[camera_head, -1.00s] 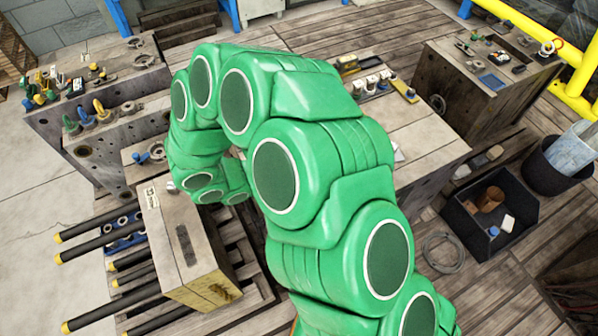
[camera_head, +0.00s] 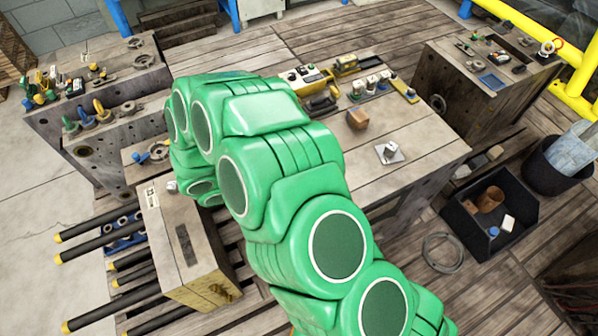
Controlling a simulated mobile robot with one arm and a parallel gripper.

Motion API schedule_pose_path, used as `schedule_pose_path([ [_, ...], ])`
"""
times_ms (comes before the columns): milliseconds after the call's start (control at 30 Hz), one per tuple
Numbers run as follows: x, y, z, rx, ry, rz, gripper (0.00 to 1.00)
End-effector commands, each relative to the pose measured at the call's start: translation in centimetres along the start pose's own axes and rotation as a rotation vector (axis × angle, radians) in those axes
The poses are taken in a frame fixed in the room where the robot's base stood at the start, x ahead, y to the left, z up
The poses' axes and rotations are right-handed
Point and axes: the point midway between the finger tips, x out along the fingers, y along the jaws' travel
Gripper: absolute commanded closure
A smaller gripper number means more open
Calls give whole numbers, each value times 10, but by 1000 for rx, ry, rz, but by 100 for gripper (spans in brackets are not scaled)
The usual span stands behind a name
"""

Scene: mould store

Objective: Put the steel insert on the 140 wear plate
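A small grey metal piece (camera_head: 390,149) stands on a thin pale square plate (camera_head: 398,158) on the right part of the middle bench. Another small light metal piece (camera_head: 171,187) sits on top of the tan block-shaped mould (camera_head: 181,235) at the lower left. I cannot tell which of them is the steel insert. No number 140 is readable, so I cannot say which surface is the 140 wear plate. My green arm crosses the middle of the view and hides the left part of the bench. My gripper is hidden behind it.
A brown block (camera_head: 357,120) and several tools along the back edge stand on the middle bench (camera_head: 432,150). Side benches with parts stand at left and right. A black bin (camera_head: 462,222) is on the floor at right. Black bars with yellow ends (camera_head: 85,257) jut out at lower left.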

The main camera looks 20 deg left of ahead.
Motion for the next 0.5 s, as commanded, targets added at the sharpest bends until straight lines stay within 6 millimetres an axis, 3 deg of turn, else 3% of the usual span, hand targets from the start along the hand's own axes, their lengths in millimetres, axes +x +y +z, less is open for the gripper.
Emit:
schedule_pose_path([
  [500,2,0,6,0,-1,-1,100],
])
